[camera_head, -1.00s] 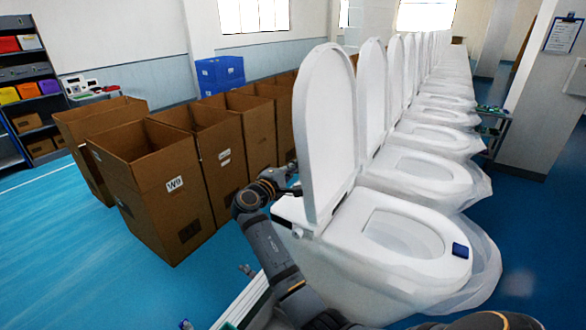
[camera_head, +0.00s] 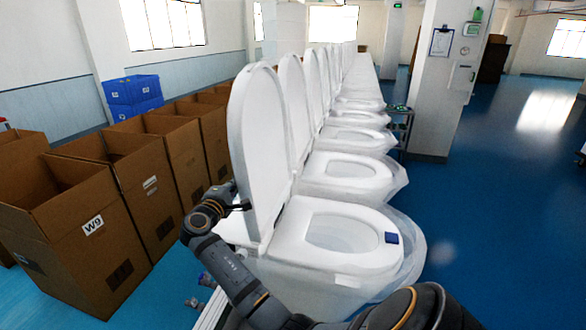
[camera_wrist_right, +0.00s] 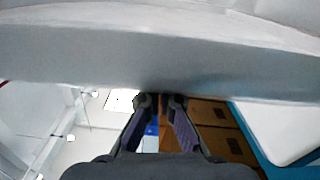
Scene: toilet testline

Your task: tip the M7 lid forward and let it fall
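The nearest toilet's white lid (camera_head: 262,150) stands upright at the back of its bowl (camera_head: 340,240). I see no M7 label, but this is the lid at my arm. My right arm reaches in from the bottom, and my right gripper (camera_head: 246,206) is behind the lid, low on its left side. In the right wrist view the lid's white surface (camera_wrist_right: 160,60) spans the top, close to the fingers (camera_wrist_right: 162,102). The fingertips are close together with nothing between them; contact with the lid is unclear. My left gripper is not in view.
More toilets with raised lids (camera_head: 296,110) run in a row behind. Open cardboard boxes (camera_head: 90,225) line the left side, with blue crates (camera_head: 133,95) beyond. Blue floor is free at right.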

